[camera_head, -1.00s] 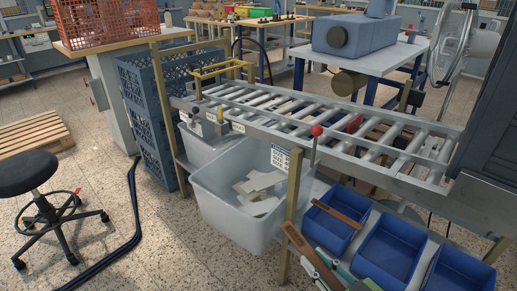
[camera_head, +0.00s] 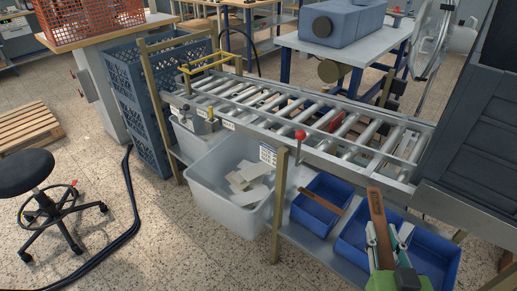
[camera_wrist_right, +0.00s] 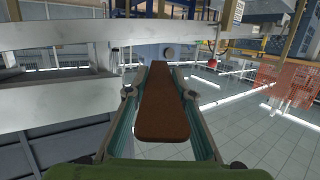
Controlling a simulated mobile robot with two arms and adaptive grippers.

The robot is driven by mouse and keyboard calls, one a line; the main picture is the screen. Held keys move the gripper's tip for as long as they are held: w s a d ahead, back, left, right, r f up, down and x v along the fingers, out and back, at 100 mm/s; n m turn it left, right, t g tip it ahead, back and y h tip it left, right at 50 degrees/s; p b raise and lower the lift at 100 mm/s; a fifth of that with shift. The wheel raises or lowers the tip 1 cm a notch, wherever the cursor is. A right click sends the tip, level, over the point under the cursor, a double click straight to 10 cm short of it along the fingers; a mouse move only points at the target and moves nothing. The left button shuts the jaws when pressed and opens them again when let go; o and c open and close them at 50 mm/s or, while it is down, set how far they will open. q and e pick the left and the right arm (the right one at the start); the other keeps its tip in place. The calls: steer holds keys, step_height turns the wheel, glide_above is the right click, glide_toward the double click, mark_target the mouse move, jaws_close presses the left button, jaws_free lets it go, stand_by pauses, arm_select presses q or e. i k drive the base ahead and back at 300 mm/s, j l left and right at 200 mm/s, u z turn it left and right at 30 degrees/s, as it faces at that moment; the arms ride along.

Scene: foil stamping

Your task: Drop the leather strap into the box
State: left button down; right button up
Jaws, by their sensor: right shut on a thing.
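My right gripper (camera_head: 384,242) is shut on a brown leather strap (camera_head: 377,210) near the bottom right of the head view. The strap points up and away from the fingers. In the right wrist view the strap (camera_wrist_right: 165,105) lies between the two teal fingers. In the head view the held strap overlaps the middle blue box (camera_head: 350,238); its exact height over the box is unclear. Another brown strap (camera_head: 318,201) lies across the left blue box (camera_head: 327,180). A third blue box (camera_head: 430,260) is at the right, partly hidden by my gripper. My left gripper is not in view.
A roller conveyor (camera_head: 300,120) runs above and behind the blue boxes, with a red-knobbed lever (camera_head: 300,135) at its near edge. A pale bin (camera_head: 215,195) with light pieces stands left of a post (camera_head: 279,200). A dark machine housing (camera_head: 470,120) blocks the right side.

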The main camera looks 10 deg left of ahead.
mark_target(253, 179)
steer(key=i+j+z, duration=0.15)
steer(key=j+z, duration=0.25)
steer(key=j, duration=0.15)
steer(key=j+z, duration=0.7)
steer(key=j, duration=2.15)
steer(key=k, duration=0.05)
